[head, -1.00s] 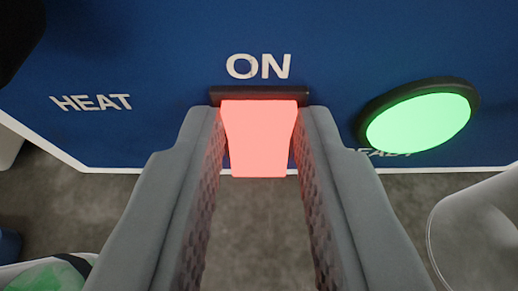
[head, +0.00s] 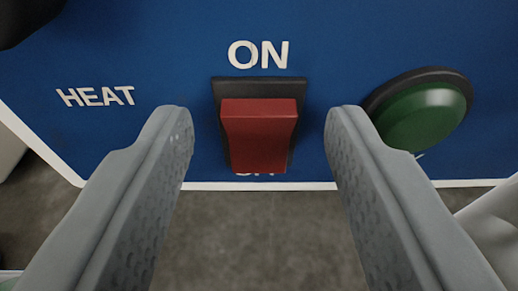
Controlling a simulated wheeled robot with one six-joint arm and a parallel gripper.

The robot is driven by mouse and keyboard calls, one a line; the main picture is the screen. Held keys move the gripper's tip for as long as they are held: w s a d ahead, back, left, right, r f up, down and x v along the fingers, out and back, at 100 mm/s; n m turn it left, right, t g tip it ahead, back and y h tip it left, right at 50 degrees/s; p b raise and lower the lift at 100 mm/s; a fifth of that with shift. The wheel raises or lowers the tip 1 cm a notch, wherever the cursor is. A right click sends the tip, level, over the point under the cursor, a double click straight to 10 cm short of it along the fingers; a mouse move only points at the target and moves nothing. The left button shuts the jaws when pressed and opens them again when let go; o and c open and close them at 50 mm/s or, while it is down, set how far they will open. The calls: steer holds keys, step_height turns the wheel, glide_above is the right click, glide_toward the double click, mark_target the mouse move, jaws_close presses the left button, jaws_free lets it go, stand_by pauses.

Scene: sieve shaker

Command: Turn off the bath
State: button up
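A red rocker switch (head: 259,133) in a black frame sits on the blue front panel (head: 150,60), under the white word ON. The switch is unlit, and its lower label is mostly hidden by it. A round green lamp (head: 422,115) in a black ring, to the right, is dark. My gripper (head: 260,122) is open and empty. Its two grey fingers stand to the left and right of the switch, apart from it.
The white word HEAT (head: 95,96) is on the panel to the left. A white edge (head: 270,186) runs along the panel's bottom, with grey floor (head: 260,240) below. A pale object (head: 492,225) is at the lower right, partly hidden by a finger.

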steer(key=shift+s, duration=0.15)
steer(key=s+r, duration=0.3)
steer(key=s, duration=1.3)
steer(key=shift+s+r, duration=0.2)
steer(key=shift+s, duration=0.2)
steer(key=s+r, duration=0.6)
steer(key=s, duration=0.5)
steer(key=s+r+t, duration=0.1)
steer(key=s+r, duration=0.6)
steer(key=s, duration=0.5)
steer(key=s+r, duration=0.6)
steer(key=s, duration=0.5)
steer(key=shift+s+r+t, duration=0.3)
steer(key=shift+r, duration=0.05)
